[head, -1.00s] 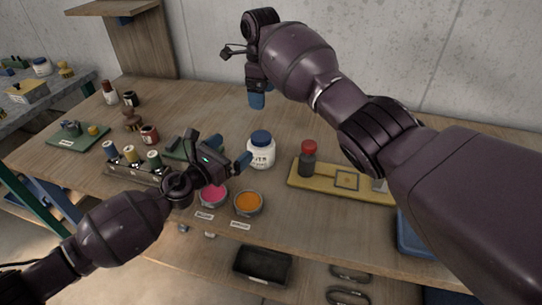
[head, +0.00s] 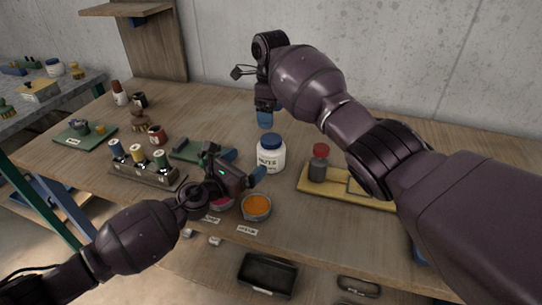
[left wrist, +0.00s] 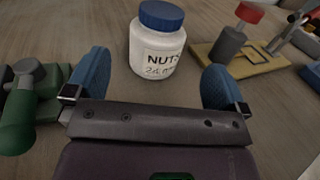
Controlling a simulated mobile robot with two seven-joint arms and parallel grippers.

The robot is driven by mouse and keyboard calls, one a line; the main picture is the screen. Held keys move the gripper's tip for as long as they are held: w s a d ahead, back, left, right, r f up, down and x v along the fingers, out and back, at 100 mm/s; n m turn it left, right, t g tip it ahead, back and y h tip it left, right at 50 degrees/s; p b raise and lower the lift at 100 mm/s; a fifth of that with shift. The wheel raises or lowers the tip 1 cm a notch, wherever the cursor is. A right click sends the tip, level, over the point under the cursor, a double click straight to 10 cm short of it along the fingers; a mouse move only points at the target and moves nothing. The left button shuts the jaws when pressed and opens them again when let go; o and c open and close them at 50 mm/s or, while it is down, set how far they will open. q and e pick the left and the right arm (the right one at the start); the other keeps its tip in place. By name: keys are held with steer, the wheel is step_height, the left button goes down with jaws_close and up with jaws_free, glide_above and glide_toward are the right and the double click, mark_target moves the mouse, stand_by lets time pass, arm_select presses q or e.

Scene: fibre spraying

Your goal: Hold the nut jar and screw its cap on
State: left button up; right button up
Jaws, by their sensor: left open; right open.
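The nut jar (head: 270,158) is a white jar labelled NUTS, standing upright on the wooden table. Its blue cap (head: 271,141) sits on top of it; how tightly cannot be told. The jar also shows in the left wrist view (left wrist: 157,48), ahead of and between the two blue fingers. My left gripper (head: 243,166) is open and empty, low in front of the jar and to its left, not touching it. My right gripper (head: 265,118) points down with its blue fingertips just above and behind the cap in the head view, apart from it; it is open.
An orange bowl (head: 257,207) and a partly hidden pink bowl stand in front. A spool rack (head: 145,177) and a green fixture (head: 196,151) are left.

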mark_target(265, 149)
arm_select(q)
steer(key=x, duration=0.8)
steer(key=shift+w+d, duration=0.15)
steer(key=shift+w, duration=0.05)
